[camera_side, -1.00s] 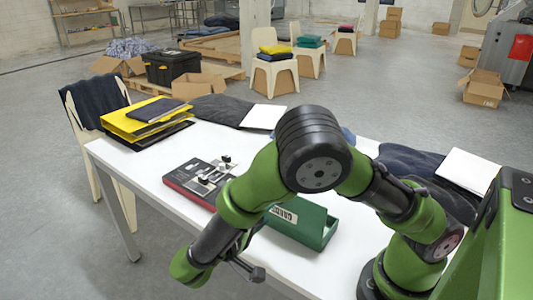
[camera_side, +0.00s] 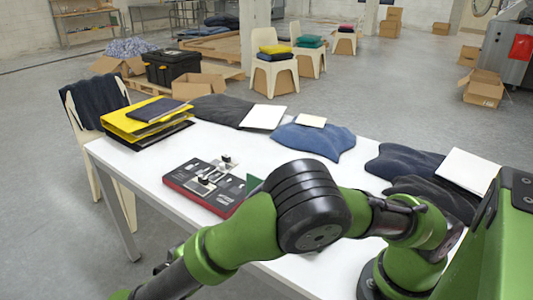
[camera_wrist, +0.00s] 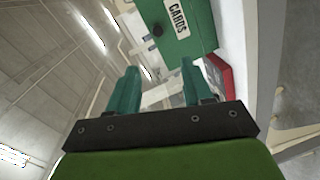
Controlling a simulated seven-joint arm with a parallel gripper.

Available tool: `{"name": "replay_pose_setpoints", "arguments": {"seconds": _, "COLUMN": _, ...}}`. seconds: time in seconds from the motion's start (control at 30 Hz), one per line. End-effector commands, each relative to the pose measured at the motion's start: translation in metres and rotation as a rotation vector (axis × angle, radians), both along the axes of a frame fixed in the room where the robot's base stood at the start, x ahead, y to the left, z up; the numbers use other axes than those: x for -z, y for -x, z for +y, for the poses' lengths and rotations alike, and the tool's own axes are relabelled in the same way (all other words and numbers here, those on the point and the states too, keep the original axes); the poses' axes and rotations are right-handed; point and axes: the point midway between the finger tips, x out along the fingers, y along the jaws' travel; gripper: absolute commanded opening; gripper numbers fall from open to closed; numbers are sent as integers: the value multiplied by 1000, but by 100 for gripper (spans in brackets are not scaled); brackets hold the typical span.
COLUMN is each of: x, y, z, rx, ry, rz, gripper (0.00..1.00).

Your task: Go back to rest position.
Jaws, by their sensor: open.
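My gripper (camera_wrist: 158,78) is open in the wrist view, with its two green fingers apart and nothing between them. In the side view my arm reaches down to the lower left, and I cannot make out the fingers there. The green box labelled CARDS (camera_wrist: 188,40) is ahead of the fingers in the wrist view, apart from them. In the side view only a green corner of that box (camera_side: 254,182) shows behind my arm.
A red and black box (camera_side: 205,187) with small items on top lies on the white table (camera_side: 140,172). Yellow folders (camera_side: 140,122) lie at the left end, and dark and blue cloths (camera_side: 315,139) lie along the far side. A chair (camera_side: 95,120) stands at the left end.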

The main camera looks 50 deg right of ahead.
Motion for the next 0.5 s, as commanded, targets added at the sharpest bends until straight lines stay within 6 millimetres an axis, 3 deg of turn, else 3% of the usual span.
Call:
{"name": "replay_pose_setpoints", "arguments": {"seconds": 0.13, "x": 3, "y": -6, "z": 0, "rx": -37, "ry": -11, "rz": 47, "gripper": 50}}
{"name": "replay_pose_setpoints", "arguments": {"seconds": 0.27, "x": 18, "y": -3, "z": -7, "rx": -83, "ry": -60, "rz": 201, "gripper": 50}}
{"name": "replay_pose_setpoints", "arguments": {"seconds": 0.5, "x": 22, "y": 11, "z": -42, "rx": -110, "ry": -436, "rz": 478, "gripper": 50}}
